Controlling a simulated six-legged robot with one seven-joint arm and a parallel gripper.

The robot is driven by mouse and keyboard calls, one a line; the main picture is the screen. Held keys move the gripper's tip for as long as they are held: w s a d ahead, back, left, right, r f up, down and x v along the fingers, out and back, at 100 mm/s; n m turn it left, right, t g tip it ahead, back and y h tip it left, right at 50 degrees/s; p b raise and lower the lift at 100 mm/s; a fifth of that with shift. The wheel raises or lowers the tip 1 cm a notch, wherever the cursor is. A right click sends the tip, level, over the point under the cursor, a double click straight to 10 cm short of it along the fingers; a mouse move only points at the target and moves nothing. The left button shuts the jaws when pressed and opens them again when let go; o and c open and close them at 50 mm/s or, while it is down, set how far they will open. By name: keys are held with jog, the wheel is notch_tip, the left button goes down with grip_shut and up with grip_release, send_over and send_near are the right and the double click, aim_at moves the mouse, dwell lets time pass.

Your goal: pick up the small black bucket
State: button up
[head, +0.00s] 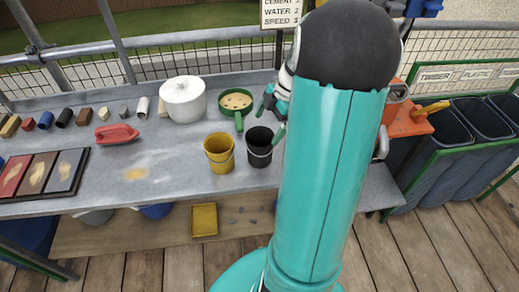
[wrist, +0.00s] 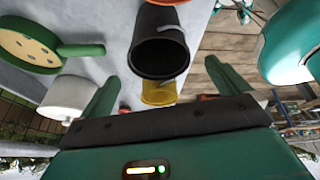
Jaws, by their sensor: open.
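The small black bucket (head: 259,151) stands upright on the grey workbench (head: 170,172), near its front edge, just right of a yellow bucket (head: 219,155). My gripper (head: 271,117) is at the bucket's upper right side, with one green finger close by its rim. In the wrist view the black bucket (wrist: 160,45) shows its open mouth and a grey handle, ahead of the gap between the two green fingers (wrist: 161,72). The fingers are spread and hold nothing. I cannot tell whether a finger touches the bucket. My arm hides the bench to the right.
A red float (head: 117,134) and colour sample boards (head: 36,174) lie left. Dark bins (head: 440,133) stand right.

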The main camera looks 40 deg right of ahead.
aim_at(261, 137)
jog(key=x, duration=0.6)
jog(key=shift+w+f, duration=0.15)
jog(key=shift+f, duration=0.1)
jog(key=c, duration=1.1)
jog(key=shift+r, duration=0.1)
jog(key=shift+c, duration=0.2)
